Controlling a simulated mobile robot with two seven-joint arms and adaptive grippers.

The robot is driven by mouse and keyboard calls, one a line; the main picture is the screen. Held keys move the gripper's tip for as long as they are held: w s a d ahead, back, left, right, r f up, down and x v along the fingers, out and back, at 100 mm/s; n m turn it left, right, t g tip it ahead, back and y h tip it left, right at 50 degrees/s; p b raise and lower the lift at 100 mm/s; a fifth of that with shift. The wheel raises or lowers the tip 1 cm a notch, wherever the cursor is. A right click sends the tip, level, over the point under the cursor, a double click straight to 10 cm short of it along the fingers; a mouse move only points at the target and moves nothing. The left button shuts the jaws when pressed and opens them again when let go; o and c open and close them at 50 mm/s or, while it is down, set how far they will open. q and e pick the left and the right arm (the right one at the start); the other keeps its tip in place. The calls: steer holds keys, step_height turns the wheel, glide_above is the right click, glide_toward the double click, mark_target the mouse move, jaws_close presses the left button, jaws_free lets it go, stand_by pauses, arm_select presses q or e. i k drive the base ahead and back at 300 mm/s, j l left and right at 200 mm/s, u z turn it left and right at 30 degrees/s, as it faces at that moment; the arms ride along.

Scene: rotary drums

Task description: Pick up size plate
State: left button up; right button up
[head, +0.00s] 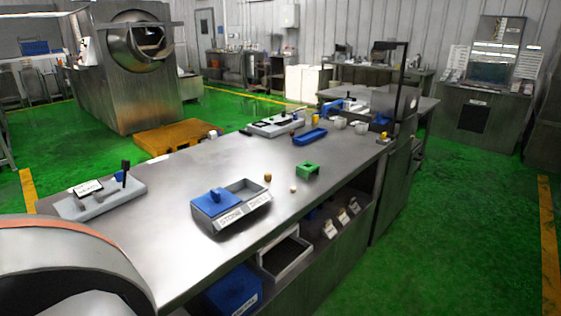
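No thing in the head view is clearly marked as the size plate, and I cannot tell which one it is. A small green block with an opening (307,169) sits on the steel workbench (165,215), right of its middle. A grey two-part tray with lettering on its front (245,210) stands nearer, with a blue lid or block (215,201) on its left part. A blue shallow tray (310,136) lies farther back. Neither of my grippers shows in this view.
A grey device (100,196) stands at the bench's left end, another (275,126) at its far edge. Small round pieces (267,177) lie near the green block. Bins (285,256) sit under the bench. A large drum machine (125,75) stands behind. Green floor is open at right.

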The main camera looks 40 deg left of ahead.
mark_target(302, 171)
steer(key=i+l+u, duration=0.25)
steer(key=i+u, duration=0.25)
steer(key=i+l+u, duration=1)
steer(key=l, duration=0.2)
